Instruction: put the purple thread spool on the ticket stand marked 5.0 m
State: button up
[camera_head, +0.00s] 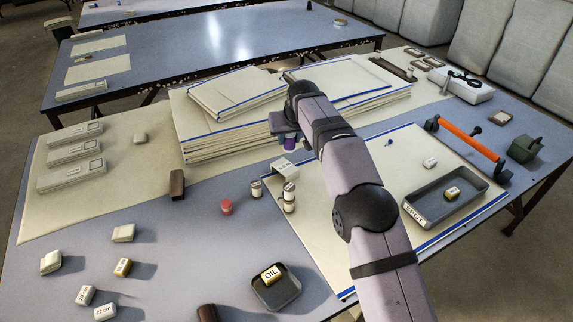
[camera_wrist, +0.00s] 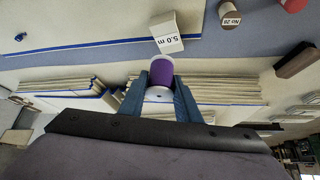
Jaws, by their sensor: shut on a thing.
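The purple thread spool (camera_wrist: 161,72) is held between the two blue fingers of my gripper (camera_wrist: 161,80) in the wrist view, its white end facing the camera. In the head view the spool (camera_head: 290,143) shows just below my gripper (camera_head: 291,136), partly hidden by the arm. The white ticket stand marked 5.0 m (camera_wrist: 168,42) lies just beyond the spool in the wrist view, its label upside down. A white block that looks like this stand (camera_head: 285,169) is in front of the spool in the head view. Whether spool and stand touch is unclear.
White spools (camera_head: 289,189), a red spool (camera_head: 226,207) and a brown block (camera_head: 177,185) stand nearby. A stack of cloth (camera_head: 215,140) rises behind. A grey tray (camera_head: 443,208) lies right and an oil tray (camera_head: 276,294) at the front.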

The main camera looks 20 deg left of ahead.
aim_at(294, 149)
jog(key=shift+f, duration=4.65)
jog(key=shift+f, duration=0.1)
jog(key=o, duration=1)
jog(key=shift+s+r, duration=0.15)
jog(key=shift+r, duration=0.25)
jog(key=b+v, duration=0.2)
jog(key=v, duration=0.9)
jog(key=shift+s+d+r, duration=0.1)
jog(key=shift+r, duration=0.05)
